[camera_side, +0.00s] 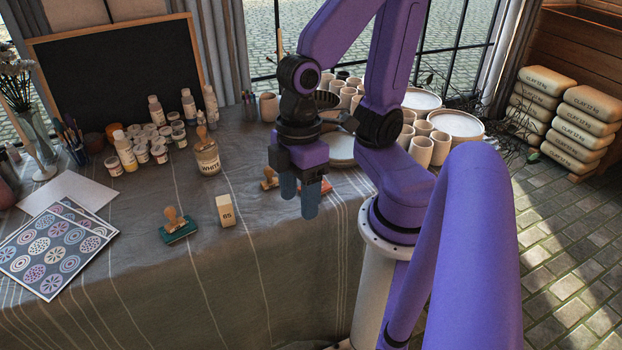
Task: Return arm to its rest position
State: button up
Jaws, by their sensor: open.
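My gripper (300,203) hangs from my purple arm, pointing down over the right part of the cloth-covered table (210,275). Its blue fingertips are open, and I see nothing held between them. A wooden stamp (269,178) shows just left of the gripper, also partly hidden. I cannot tell whether the fingers touch either one.
A green pad with a wooden stamp (177,225) and a small block marked 65 (226,210) stand left of my gripper. Cups (421,150) and plates (455,124) crowd the right. The table's front is clear.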

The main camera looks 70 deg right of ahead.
jog(key=d, duration=0.1)
jog(key=d+n, duration=0.1)
jog(key=s+d+h, duration=0.1)
jog(key=shift+d+r+t, duration=0.1)
jog(key=shift+r+t, duration=0.2)
jog(key=shift+r, duration=0.1)
